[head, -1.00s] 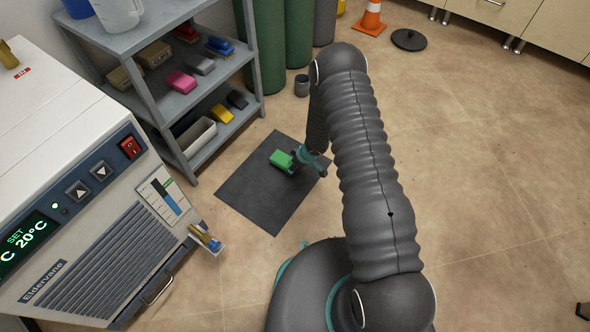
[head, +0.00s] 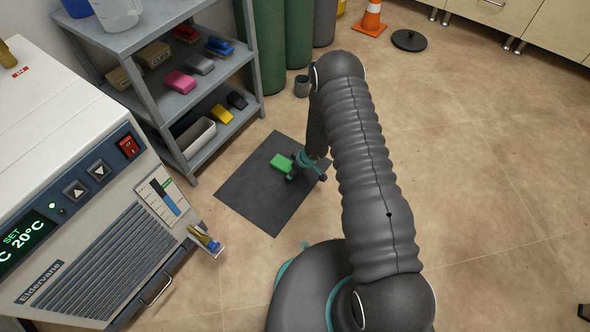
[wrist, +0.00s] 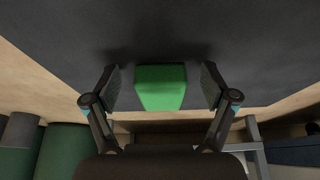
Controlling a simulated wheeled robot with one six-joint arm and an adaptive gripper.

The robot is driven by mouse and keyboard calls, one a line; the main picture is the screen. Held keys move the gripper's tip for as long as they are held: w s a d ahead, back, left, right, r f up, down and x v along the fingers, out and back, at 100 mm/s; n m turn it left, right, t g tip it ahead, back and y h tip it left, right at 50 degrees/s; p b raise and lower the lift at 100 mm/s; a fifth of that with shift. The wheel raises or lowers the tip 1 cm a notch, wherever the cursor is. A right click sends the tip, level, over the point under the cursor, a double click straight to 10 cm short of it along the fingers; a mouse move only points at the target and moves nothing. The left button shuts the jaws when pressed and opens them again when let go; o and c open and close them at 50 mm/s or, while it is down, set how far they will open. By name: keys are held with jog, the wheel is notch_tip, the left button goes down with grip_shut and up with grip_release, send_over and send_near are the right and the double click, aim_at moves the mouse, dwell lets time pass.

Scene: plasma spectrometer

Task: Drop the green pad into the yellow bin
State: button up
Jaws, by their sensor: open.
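The green pad (head: 282,162) lies on the dark floor mat (head: 262,205) in the head view. In the wrist view the green pad (wrist: 161,87) sits between the two fingers of my gripper (wrist: 160,88), with a gap on each side. My gripper (head: 294,172) is open and low over the mat, right beside the pad in the head view. I see no yellow bin that I can make out clearly; a small yellow piece (head: 341,8) shows at the top edge, mostly cut off.
A grey shelf (head: 183,100) with coloured blocks and a white tray stands left of the mat. A chiller unit (head: 100,220) fills the left.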

jog(key=s+d+r+m+t+h+p, duration=0.15)
jog(key=d+r, duration=0.35)
jog(key=r, duration=1)
jog(key=d+r+m+t+h, duration=0.15)
jog(key=d+r, duration=0.25)
jog(key=r, duration=1.1)
jog(key=s+d+r+m+h+p, duration=0.15)
jog(key=d+r, duration=0.35)
jog(key=r, duration=1)
jog(key=s+d+r+m+h, duration=0.15)
jog(key=s+r+m, duration=0.25)
jog(key=s+r, duration=0.75)
jog(key=s+a+r+m+y, duration=0.1)
jog(key=s+r, duration=0.1)
jog(key=s, duration=0.7)
jog(key=s+a+r+m+y, duration=0.1)
jog(key=s+a+r, duration=0.1)
jog(key=s, duration=0.7)
jog(key=shift+a+r, duration=0.25)
jog(key=shift+r, duration=0.45)
